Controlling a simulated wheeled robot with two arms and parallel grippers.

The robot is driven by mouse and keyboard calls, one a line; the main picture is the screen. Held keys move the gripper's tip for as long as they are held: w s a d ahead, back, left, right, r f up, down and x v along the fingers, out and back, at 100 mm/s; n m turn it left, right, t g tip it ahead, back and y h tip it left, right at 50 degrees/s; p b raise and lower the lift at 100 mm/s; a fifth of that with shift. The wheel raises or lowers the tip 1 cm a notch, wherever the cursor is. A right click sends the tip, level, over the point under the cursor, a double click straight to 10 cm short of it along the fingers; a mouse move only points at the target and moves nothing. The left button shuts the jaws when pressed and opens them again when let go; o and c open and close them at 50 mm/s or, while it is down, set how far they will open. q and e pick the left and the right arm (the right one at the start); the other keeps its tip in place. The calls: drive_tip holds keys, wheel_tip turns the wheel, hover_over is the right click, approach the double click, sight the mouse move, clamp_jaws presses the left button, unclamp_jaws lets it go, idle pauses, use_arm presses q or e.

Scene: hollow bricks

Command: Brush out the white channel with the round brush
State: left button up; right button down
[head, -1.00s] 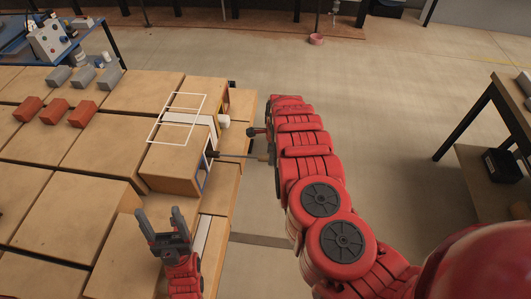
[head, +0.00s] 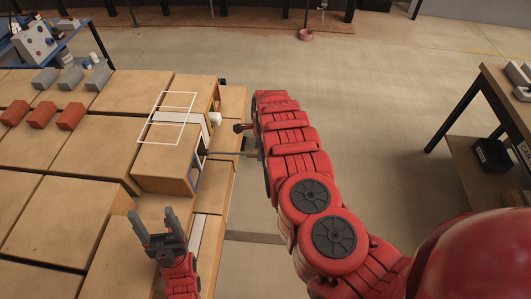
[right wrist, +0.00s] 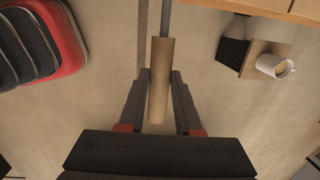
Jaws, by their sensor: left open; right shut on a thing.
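My right gripper (head: 256,148) is shut on the wooden handle of the round brush, at the right of the tan block (head: 165,163). The handle (right wrist: 158,80) lies between the fingers in the right wrist view. The brush's thin rod (head: 226,153) points left to the block's end face, and its dark tip (head: 205,152) is at that face. Coloured edging shows there: blue (head: 196,173) nearest, white beside it, orange further back. Whether the tip is inside the white channel I cannot tell. My left gripper (head: 160,230) is open and empty, in front of the block.
A thin white outline crosses the block's top. A white mug (right wrist: 275,66) stands near a dark block in the right wrist view. Red bricks (head: 42,116) and grey blocks (head: 70,78) sit at the left. Open floor lies right of the table.

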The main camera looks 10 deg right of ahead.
sight(252, 152)
drive_tip(key=shift+w+a+f+b, duration=0.1)
drive_tip(key=shift+w+a+b, duration=0.15)
drive_tip(key=shift+a+b, duration=0.35)
drive_tip(key=shift+w+a+b, duration=0.2)
drive_tip(key=shift+a+b, duration=0.1)
drive_tip(key=shift+a, duration=0.6)
drive_tip(key=shift+w+a+b, duration=0.3)
drive_tip(key=shift+a+b, duration=0.5)
drive_tip(key=shift+b, duration=0.05)
drive_tip(key=shift+w+a, duration=0.1)
drive_tip(key=shift+a, duration=0.35)
